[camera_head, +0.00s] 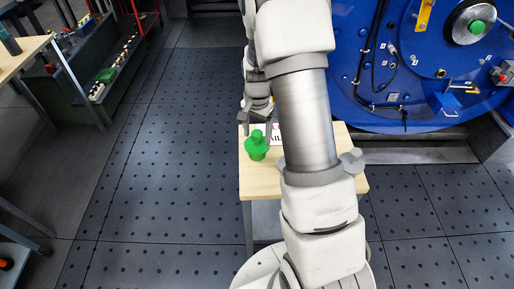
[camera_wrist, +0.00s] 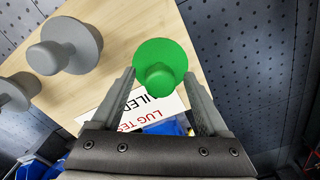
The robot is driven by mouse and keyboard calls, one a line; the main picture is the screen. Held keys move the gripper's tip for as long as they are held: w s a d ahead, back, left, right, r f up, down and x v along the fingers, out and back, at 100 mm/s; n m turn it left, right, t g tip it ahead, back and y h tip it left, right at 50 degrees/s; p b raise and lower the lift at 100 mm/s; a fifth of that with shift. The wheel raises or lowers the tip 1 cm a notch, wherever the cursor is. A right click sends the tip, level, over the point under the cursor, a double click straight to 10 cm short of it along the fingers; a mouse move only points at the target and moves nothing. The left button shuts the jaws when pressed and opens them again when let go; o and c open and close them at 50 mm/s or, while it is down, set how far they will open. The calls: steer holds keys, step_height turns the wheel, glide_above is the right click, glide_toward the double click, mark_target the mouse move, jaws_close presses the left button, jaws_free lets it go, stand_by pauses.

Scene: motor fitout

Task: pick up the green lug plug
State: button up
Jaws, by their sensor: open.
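The green lug plug (camera_head: 257,147) stands on the small wooden table (camera_head: 259,181), near its left edge in the head view. In the wrist view the green lug plug (camera_wrist: 165,58) lies just ahead of and partly between the fingertips, with its round knob toward me. My gripper (camera_head: 257,125) is open and empty beside the plug in the head view. In the wrist view my gripper (camera_wrist: 158,80) has one finger on each side of the plug's near part. I cannot tell whether either finger touches it.
Grey plugs (camera_wrist: 72,45) stand on the same table, left of the green one in the wrist view. A printed sign (camera_wrist: 150,112) lies near the gripper. A large blue motor (camera_head: 350,70) stands behind the table. The perforated floor (camera_head: 165,170) to the left is clear.

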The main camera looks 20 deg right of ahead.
jaws_close()
stand_by(0.3)
steer(key=shift+r, duration=0.1)
stand_by(1.0)
